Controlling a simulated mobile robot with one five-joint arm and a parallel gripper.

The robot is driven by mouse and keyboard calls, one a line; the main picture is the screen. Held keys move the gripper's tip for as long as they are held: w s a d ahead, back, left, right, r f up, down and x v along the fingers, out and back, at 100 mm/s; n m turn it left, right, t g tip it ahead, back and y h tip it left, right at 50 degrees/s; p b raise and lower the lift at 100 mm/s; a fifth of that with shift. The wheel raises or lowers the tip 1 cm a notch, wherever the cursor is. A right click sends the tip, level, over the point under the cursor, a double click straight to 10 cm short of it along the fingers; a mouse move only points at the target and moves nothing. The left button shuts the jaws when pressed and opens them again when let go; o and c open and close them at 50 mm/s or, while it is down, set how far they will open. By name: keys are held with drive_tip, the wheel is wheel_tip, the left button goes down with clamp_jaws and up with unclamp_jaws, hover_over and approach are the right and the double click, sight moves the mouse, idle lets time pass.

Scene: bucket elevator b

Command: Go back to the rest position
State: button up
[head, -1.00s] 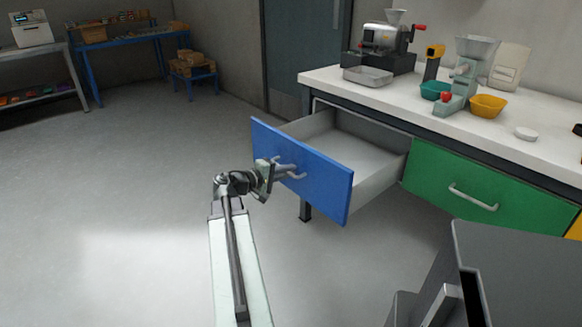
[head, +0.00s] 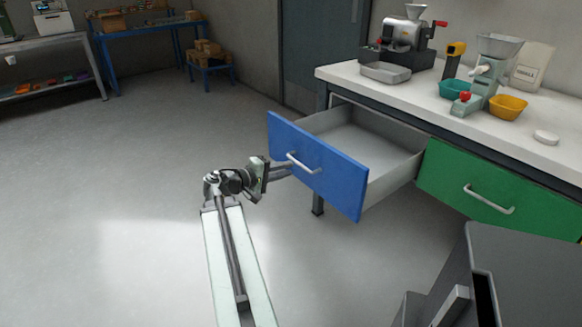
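My gripper (head: 283,171) is in front of the blue drawer front (head: 330,170), just left of and below the left end of its silver handle (head: 304,164). Its fingers point right toward the drawer front. The fingers overlap in this view, so I cannot tell how wide apart they are. The whole handle bar shows and I see no finger around it. The blue drawer is pulled well out, and its grey inside (head: 365,145) looks empty.
A green drawer (head: 480,190) is shut to the right. The white worktop (head: 430,95) holds a grinder, a metal tray, a teal bowl and a yellow bowl. A dark grey box-like body stands at the lower right. The floor (head: 110,180) on the left is clear.

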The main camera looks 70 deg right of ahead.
idle(0.4)
drive_tip(key=w+a+f+n+t, duration=0.3)
drive_tip(key=w+a+t, duration=0.1)
drive_tip(key=w+a, duration=0.85)
drive_tip(key=w+a+f+n+t, duration=0.2)
drive_tip(key=w+a+f+t, duration=0.15)
drive_tip(key=w+a, duration=0.85)
drive_tip(key=w+a+f+n+t+y, duration=0.1)
drive_tip(key=w+a+f+y, duration=0.2)
drive_tip(key=w+a, duration=0.35)
drive_tip(key=w+a+f+t+y, duration=0.1)
drive_tip(key=w+a+f+y, duration=0.2)
drive_tip(key=a, duration=0.6)
drive_tip(key=s+a+f+g+y, duration=0.1)
drive_tip(key=a+f+y, duration=0.25)
drive_tip(key=a, duration=0.65)
drive_tip(key=s+a+f+y, duration=0.2)
drive_tip(key=a+f+y, duration=0.15)
drive_tip(key=a, duration=0.65)
wheel_tip(320, 180, up, 35)
drive_tip(key=p, duration=3.4)
drive_tip(key=shift+a, duration=0.45)
